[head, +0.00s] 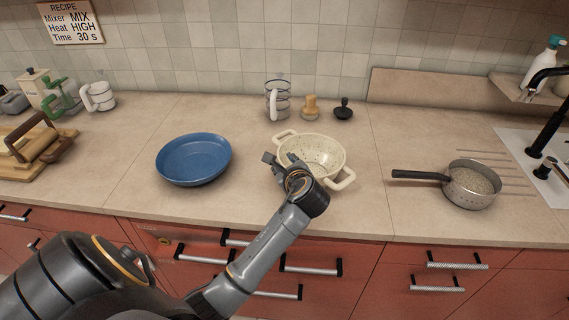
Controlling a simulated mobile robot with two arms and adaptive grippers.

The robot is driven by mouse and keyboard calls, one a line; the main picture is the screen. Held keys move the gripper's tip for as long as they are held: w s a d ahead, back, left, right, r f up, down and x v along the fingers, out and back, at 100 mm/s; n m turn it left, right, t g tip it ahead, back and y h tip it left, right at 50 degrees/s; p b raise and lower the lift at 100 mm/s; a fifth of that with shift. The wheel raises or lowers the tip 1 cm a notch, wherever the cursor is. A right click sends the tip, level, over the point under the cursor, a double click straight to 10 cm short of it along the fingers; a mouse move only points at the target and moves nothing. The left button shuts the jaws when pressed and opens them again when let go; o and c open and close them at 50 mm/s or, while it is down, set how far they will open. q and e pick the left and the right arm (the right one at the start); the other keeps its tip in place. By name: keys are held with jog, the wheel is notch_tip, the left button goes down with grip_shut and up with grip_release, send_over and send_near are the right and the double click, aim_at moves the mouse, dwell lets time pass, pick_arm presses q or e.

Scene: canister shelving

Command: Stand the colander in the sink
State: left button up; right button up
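A cream colander (318,153) with two loop handles stands upright on the counter, a little right of the middle. My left gripper (281,160) is at the colander's near left rim, its fingers spread apart. It overlaps the rim in the picture; whether it touches the rim is hard to tell. The sink (533,170) shows only as a white edge at the far right, with a dark faucet (548,112) over it; its basin is mostly out of view. My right gripper is not in view.
A blue pan (194,159) lies left of the colander. A saucepan (471,186) with a dark handle stands between the colander and the sink. A glass jug (278,100), a wooden item (310,107) and a black item (344,109) stand behind. The front counter strip is clear.

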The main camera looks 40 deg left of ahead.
pick_arm(q)
jog(key=shift+d+r, duration=0.1)
jog(key=v, duration=1.2)
jog(key=shift+b, duration=0.4)
